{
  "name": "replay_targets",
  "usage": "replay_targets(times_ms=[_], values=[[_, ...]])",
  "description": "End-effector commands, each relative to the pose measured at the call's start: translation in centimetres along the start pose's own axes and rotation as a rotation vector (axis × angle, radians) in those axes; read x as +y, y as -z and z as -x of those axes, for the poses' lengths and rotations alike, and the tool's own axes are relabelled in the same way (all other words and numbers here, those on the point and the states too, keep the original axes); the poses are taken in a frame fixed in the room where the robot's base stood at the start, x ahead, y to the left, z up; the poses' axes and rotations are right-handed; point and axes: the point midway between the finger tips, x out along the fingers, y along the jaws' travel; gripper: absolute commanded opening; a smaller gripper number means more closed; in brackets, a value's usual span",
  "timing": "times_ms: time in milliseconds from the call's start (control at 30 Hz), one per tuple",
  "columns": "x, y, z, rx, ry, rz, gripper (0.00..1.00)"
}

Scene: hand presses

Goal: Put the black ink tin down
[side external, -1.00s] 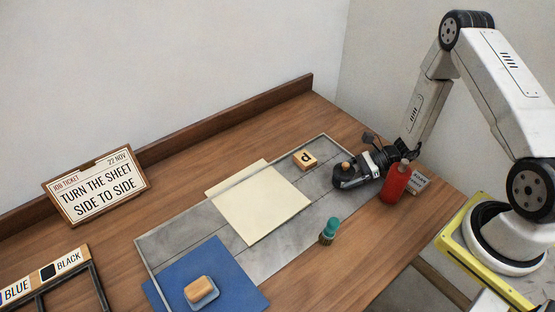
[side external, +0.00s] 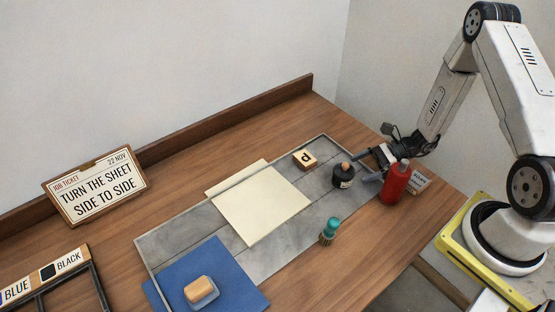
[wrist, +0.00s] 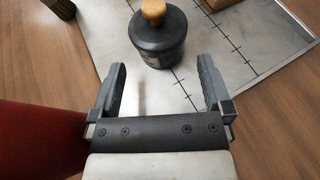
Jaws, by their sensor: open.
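The black ink tin (side external: 343,177), a dark round pot with a wooden knob on top, stands upright on the right part of the grey metal plate (side external: 283,258). My gripper (side external: 371,165) is open and empty, just right of the tin and apart from it. In the wrist view the tin (wrist: 157,38) stands beyond the open fingertips of my gripper (wrist: 162,78), with a gap between. Nothing hides it.
A red bottle (side external: 395,183) stands close beside my gripper, with a small white card (side external: 419,182) behind it. A stamp block (side external: 305,160), a cream sheet (side external: 262,205), a teal-handled brush (side external: 329,231) and a blue sheet (side external: 235,275) lie around the plate.

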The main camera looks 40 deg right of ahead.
Motion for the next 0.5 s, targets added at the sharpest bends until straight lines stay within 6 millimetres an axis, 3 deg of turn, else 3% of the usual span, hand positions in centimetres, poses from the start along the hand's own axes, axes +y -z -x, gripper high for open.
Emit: replay_targets(times_ms=[200, 500], values=[[-0.1, 0.0, 3.6, -0.001, 0.004, 0.000, 1.00], [0.0, 0.0, 6.5, -0.002, 0.001, 0.000, 1.00]])
